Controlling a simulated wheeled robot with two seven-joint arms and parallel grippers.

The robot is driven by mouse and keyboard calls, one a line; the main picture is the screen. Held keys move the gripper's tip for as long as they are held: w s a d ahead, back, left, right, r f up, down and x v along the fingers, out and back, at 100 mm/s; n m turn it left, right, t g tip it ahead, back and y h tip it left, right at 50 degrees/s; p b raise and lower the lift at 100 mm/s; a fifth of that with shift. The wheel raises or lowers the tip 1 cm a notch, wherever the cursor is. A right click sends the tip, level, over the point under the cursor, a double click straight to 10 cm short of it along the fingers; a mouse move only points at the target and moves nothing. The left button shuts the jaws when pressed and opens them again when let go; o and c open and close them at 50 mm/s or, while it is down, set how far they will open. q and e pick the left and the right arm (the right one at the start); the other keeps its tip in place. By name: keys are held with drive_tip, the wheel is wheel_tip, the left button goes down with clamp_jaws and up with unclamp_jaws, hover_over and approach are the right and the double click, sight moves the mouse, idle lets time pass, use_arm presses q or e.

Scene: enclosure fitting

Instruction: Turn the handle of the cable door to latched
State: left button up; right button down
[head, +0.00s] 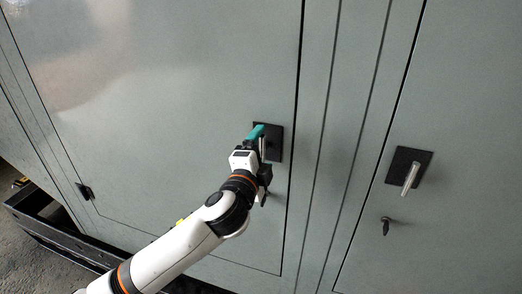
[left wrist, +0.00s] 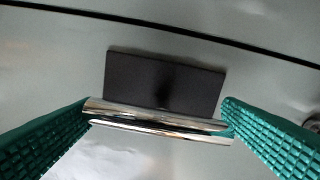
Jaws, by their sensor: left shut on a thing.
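In the head view, a bare metal handle (head: 263,148) stands on a black plate (head: 275,143) near the right edge of the large grey left door (head: 180,110). The handle lies roughly along the plate's long side. My left gripper (head: 259,136), with teal finger pads, is at this handle and partly covers it. In the left wrist view, the shiny handle (left wrist: 160,117) spans between the two teal pads, which hold it at its ends, in front of the black plate (left wrist: 165,82). No label shows which door is the cable door. My right gripper is out of view.
The right door (head: 460,110) has its own metal handle (head: 410,178) on a black plate, with a small black key-like part (head: 386,226) below. A black hinge-like piece (head: 85,191) sits at lower left. A dark base rail (head: 50,235) runs along the floor.

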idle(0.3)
use_arm(q)
drive_tip(key=o, duration=0.7)
drive_tip(key=shift+o, duration=0.2)
drive_tip(key=b+v, duration=0.3)
drive_tip(key=v, duration=0.9)
